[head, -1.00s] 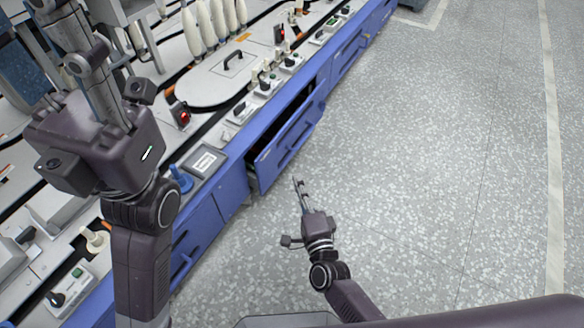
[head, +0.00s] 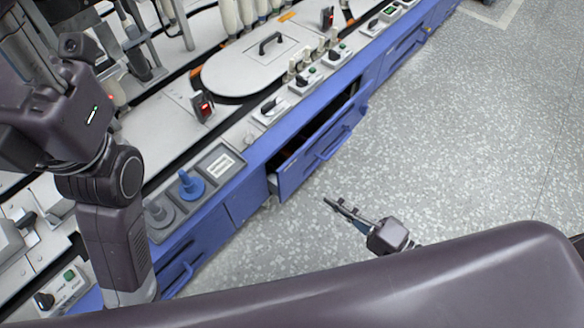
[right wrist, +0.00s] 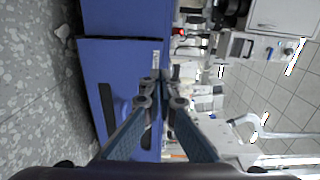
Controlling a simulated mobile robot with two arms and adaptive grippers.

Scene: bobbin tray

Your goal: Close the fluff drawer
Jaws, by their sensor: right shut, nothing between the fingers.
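The fluff drawer (head: 318,156) is a blue drawer in the front of the long blue machine base. It stands pulled out, with a dark gap behind its front and a blue bar handle on its outer face. My right gripper (head: 333,203) is in front of the drawer, over the grey floor, apart from it and empty, fingers shut. In the right wrist view the fingers (right wrist: 158,82) point ahead, with a blue front (right wrist: 115,65) with a dark slot beyond them to the left. My left arm rises at the left of the head view; its gripper fingers are out of view.
The machine top (head: 262,55) carries a lidded plate, switches and a display panel (head: 220,164). Other closed blue drawers (head: 405,50) line the base. The speckled floor (head: 460,140) to the right is clear. My own body fills the bottom of the head view.

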